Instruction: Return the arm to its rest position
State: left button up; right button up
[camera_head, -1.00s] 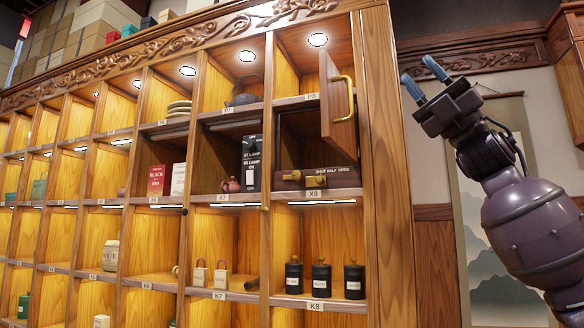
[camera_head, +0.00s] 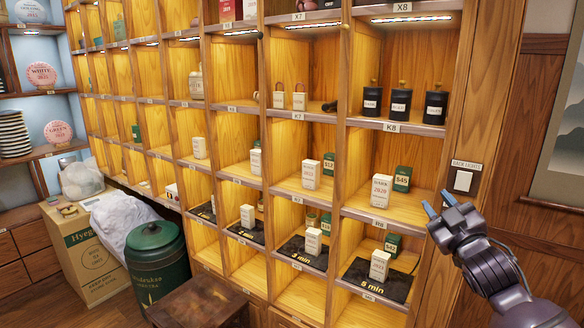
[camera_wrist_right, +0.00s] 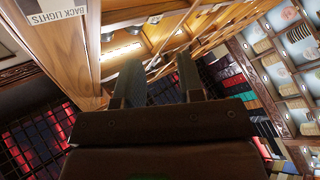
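My right gripper (camera_head: 436,205) is at the lower right in the head view, in front of the shelf's right edge, just below the back-lights switch. Its two blue-tipped fingers are spread apart with nothing between them. In the right wrist view the fingers (camera_wrist_right: 160,82) also stand apart and empty. My left gripper is in neither view.
The tall wooden cubby shelf (camera_head: 334,200) fills the middle, holding white boxes, green tins and black canisters (camera_head: 435,106). A back-lights switch plate (camera_head: 463,181) is close to my right gripper. A green drum (camera_head: 156,258), a carton (camera_head: 82,262) and a wooden stool (camera_head: 197,303) stand at lower left.

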jog(key=s+a+f+m+g+h, duration=0.15)
jog(key=s+f, duration=0.25)
jog(key=f, duration=0.4)
jog(key=s+f+m+g, duration=0.1)
jog(key=s+f+g, duration=0.1)
jog(key=s+f, duration=0.35)
jog(key=s+a+f+m+g+h, duration=0.1)
jog(key=s+f+m, duration=0.1)
jog(key=f, duration=0.7)
jog(key=s+f+m+g+h, duration=0.1)
jog(key=s+f+m+g, duration=0.2)
jog(key=s+f, duration=1.5)
jog(key=s+g, duration=0.2)
jog(key=s, duration=0.1)
jog(key=shift+a, duration=0.25)
